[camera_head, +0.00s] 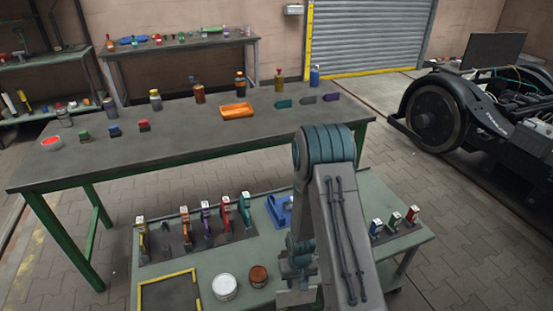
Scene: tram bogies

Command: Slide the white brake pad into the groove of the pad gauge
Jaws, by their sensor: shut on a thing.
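My gripper (299,284) points down low over the front green bench, partly hidden behind my own forearm. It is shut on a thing. A pale, flat piece (294,298) shows at its lower end and looks like the white brake pad, but its outline is hard to tell from the jaws.
The front bench (262,250) holds a row of coloured upright tools (206,219) at left, a white tin (225,287), a brown tin (258,275) and a yellow-edged dark mat (168,274). Small coloured blocks (395,219) stand at right. A longer table (190,125) stands behind.

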